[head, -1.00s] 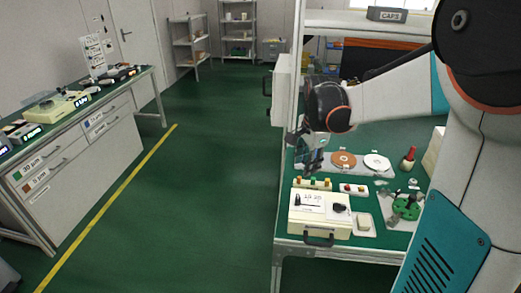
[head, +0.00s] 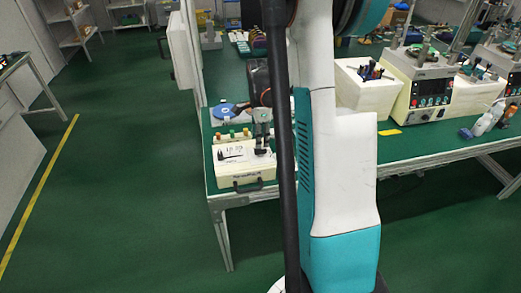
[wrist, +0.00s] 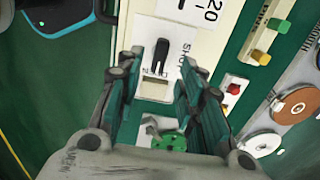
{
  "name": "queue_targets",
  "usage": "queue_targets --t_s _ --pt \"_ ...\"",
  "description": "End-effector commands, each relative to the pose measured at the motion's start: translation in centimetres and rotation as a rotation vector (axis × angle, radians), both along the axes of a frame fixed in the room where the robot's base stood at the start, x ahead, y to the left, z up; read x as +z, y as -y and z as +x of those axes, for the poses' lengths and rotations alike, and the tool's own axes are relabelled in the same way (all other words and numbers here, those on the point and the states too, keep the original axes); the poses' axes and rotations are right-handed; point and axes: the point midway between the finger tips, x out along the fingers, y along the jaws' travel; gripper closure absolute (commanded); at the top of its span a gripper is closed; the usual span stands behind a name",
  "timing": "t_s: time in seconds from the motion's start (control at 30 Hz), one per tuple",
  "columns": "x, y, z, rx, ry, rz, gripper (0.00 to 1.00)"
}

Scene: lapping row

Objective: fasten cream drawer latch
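The cream drawer box (head: 247,176) stands at the near left corner of the green bench, with a dark handle on its front. In the wrist view its cream top (wrist: 185,40) carries a black latch lever (wrist: 161,57) on a white plate with a partly readable SHUT marking. My gripper (wrist: 158,76) is open, its two fingers apart on either side of the lever's lower end, with nothing held. Contact cannot be told. In the head view my gripper (head: 262,140) is over the right part of the box top and hides much of that area.
A block with colored buttons (wrist: 262,50) lies behind the box. Orange (wrist: 294,106) and white discs (wrist: 262,145) and a green fixture (wrist: 170,142) are close by. White bins and a cream machine (head: 420,88) stand further right. Open floor lies left of the bench.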

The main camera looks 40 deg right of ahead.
Motion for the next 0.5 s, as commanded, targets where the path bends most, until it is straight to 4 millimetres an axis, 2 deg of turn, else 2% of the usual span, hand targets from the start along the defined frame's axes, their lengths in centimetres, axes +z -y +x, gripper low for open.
queue_targets --t_s 0.03,0.2,0.5 --pt "-1.3 0.0 0.0 0.000 0.000 0.000 0.65" --pt "-3.6 0.0 0.0 0.001 0.000 0.000 0.65" --pt "-4.9 0.0 0.0 0.001 0.000 0.000 0.65"
